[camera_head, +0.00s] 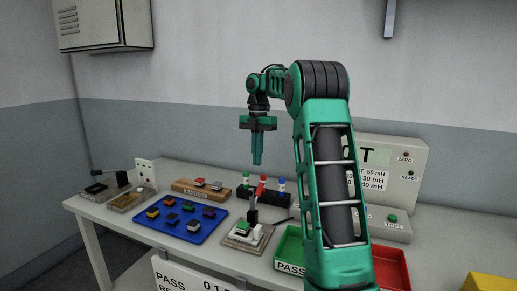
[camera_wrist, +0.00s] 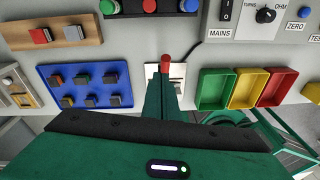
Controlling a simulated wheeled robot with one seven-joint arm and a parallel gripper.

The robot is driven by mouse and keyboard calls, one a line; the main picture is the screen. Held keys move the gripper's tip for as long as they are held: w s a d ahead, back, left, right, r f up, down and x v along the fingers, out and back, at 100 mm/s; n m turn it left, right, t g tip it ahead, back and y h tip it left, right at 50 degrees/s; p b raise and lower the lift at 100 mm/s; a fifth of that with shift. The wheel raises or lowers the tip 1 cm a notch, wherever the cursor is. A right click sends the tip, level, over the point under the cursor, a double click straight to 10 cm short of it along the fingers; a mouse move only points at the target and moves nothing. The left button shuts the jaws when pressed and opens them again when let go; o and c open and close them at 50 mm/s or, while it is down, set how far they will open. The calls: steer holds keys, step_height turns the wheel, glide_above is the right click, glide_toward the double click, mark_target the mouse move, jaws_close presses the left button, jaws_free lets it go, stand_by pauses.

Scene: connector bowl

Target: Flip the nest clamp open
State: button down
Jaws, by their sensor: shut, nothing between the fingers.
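The nest clamp stands on a small light base plate (camera_head: 232,241) at the front middle of the table. Its red-tipped lever (camera_head: 261,188) stands up at a slight tilt, and a small green piece (camera_head: 243,227) shows at the nest. My gripper (camera_head: 257,163) is shut and empty, pointing down above the clamp and apart from it in the head view. In the wrist view the red lever tip (camera_wrist: 166,58) shows just past my fingertips (camera_wrist: 160,82). My fingers hide much of the nest there.
A blue tray (camera_head: 187,236) with several coloured blocks lies left of the clamp. Green (camera_wrist: 215,88), yellow (camera_wrist: 246,88) and red (camera_wrist: 279,87) bins stand to its right. A dark rack with coloured caps (camera_head: 280,196) stands behind, beside the test box (camera_head: 406,165).

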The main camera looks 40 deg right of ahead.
steer(key=shift+w+d+r, duration=0.4)
steer(key=shift+d+r, duration=0.25)
steer(key=shift+r, duration=0.15)
steer(key=shift+w+d+r, duration=0.35)
steer(key=shift+d+r, duration=0.3)
steer(key=shift+r, duration=0.15)
steer(key=shift+a, duration=0.1)
